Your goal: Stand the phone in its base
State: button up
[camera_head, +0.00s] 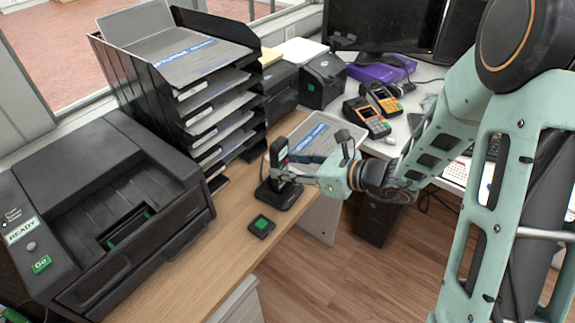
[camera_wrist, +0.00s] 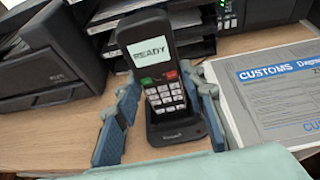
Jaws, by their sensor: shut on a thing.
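The black phone (camera_head: 279,153) stands nearly upright at the front edge of the wooden counter. In the wrist view the phone (camera_wrist: 158,65) faces me, with a lit screen reading READY, a red and a green key and a pale keypad. Its lower end is at the black base (camera_wrist: 178,132), which also shows in the head view (camera_head: 279,196). Whether it is fully seated I cannot tell. My gripper (camera_head: 294,178) reaches in from the right and is shut on the phone, with one finger on each side in the wrist view (camera_wrist: 163,90).
A small black block with a green top (camera_head: 261,226) lies in front of the base. A grey tray with a customs form (camera_head: 318,135) is to the right. A black paper rack (camera_head: 190,85) and printer (camera_head: 105,195) stand left. Card terminals (camera_head: 367,117) are behind.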

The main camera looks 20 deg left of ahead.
jog(key=shift+f, duration=0.2)
jog(key=shift+f+b, duration=0.4)
jog(key=shift+b, duration=0.25)
jog(key=o, duration=1.4)
jog(key=shift+c, duration=0.2)
jog(key=shift+f, duration=0.1)
jog(key=shift+d, duration=0.1)
jog(key=v, duration=1.1)
jog(key=shift+s+d+r, duration=0.15)
jog(key=shift+d+r, duration=0.1)
jog(key=shift+d, duration=0.1)
